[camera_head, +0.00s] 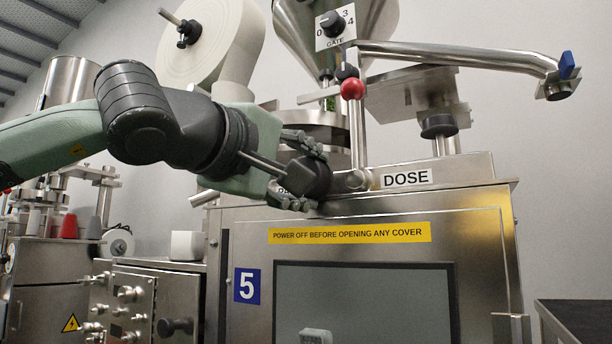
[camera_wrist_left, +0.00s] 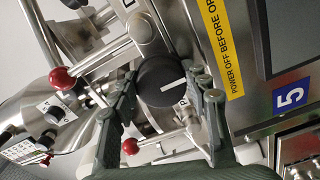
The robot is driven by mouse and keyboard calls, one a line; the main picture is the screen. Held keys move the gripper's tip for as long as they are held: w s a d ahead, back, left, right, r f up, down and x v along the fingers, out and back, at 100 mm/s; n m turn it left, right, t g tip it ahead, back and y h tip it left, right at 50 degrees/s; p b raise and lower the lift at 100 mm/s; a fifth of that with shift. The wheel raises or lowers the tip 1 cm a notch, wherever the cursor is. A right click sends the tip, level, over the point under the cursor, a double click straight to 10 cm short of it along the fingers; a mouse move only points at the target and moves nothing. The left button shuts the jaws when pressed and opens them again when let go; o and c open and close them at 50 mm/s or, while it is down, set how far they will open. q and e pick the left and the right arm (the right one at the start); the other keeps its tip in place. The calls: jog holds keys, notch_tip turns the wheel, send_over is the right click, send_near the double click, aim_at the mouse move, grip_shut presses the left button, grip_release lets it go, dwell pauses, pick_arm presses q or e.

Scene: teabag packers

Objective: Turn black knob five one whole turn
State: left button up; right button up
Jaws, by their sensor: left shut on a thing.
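The black knob (camera_head: 318,178) sits on the front top ledge of the machine marked 5, just left of the DOSE label (camera_head: 406,178). My left gripper (camera_head: 308,180) reaches in from the left, with one finger above the knob and one below it. In the left wrist view the round black knob (camera_wrist_left: 160,82) lies between the two fingers of the left gripper (camera_wrist_left: 165,82). A white pointer line crosses its face at a slant. The gripper is shut on the knob. My right gripper is not in view.
A red ball lever (camera_head: 352,88) and a steel pipe with a blue handle (camera_head: 567,66) stand above the ledge. The GATE dial (camera_head: 332,24) is higher up on the hopper. The blue 5 sign (camera_head: 247,286) and a yellow warning strip (camera_head: 350,233) are below.

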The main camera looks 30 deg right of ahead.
pick_arm(q)
jog(key=o, duration=1.2)
jog(key=shift+c, duration=0.2)
